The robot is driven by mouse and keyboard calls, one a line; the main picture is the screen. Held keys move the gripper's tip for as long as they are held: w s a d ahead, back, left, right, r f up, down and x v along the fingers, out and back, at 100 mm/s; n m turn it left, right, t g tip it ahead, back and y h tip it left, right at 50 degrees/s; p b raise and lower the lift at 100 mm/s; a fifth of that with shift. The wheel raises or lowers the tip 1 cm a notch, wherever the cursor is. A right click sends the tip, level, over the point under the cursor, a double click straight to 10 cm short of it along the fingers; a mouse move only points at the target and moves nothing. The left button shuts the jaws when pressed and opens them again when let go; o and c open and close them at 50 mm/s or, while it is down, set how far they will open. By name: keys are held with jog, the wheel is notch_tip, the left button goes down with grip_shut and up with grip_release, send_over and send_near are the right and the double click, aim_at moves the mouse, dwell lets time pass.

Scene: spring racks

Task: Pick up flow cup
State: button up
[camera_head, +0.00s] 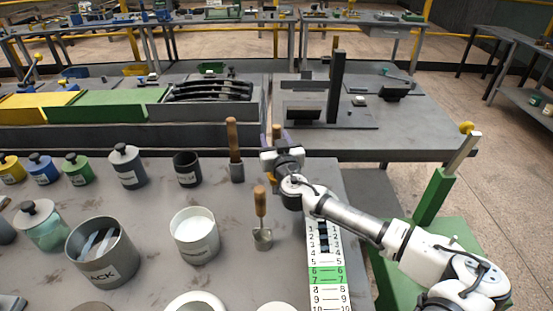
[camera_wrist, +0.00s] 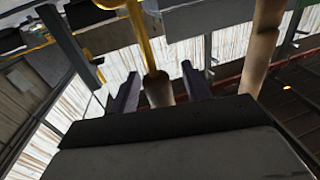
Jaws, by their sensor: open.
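My gripper (camera_head: 284,142) is in the upper middle of the head view, at the far right part of the grey bench, with its fingers pointing away. In the wrist view its two dark fingers (camera_wrist: 160,82) are apart. Between them shows a thin yellow rod with a beige, cup-like end (camera_wrist: 158,90); I cannot tell if it touches either finger. I cannot surely tell which thing is the flow cup. A wooden-handled tool with a small metal cup-like end (camera_head: 262,238) stands on the bench, nearer than the gripper. Another wooden handle (camera_head: 277,130) is partly hidden behind the gripper.
A wooden-handled tool (camera_head: 236,172) and a dark cup (camera_head: 187,170) stand left of the gripper. A white-filled pot (camera_head: 195,245), a larger grey pot (camera_head: 101,278) and lidded jars (camera_head: 128,168) occupy the left. A numbered chart (camera_head: 326,282) lies below my arm.

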jog(key=c, duration=1)
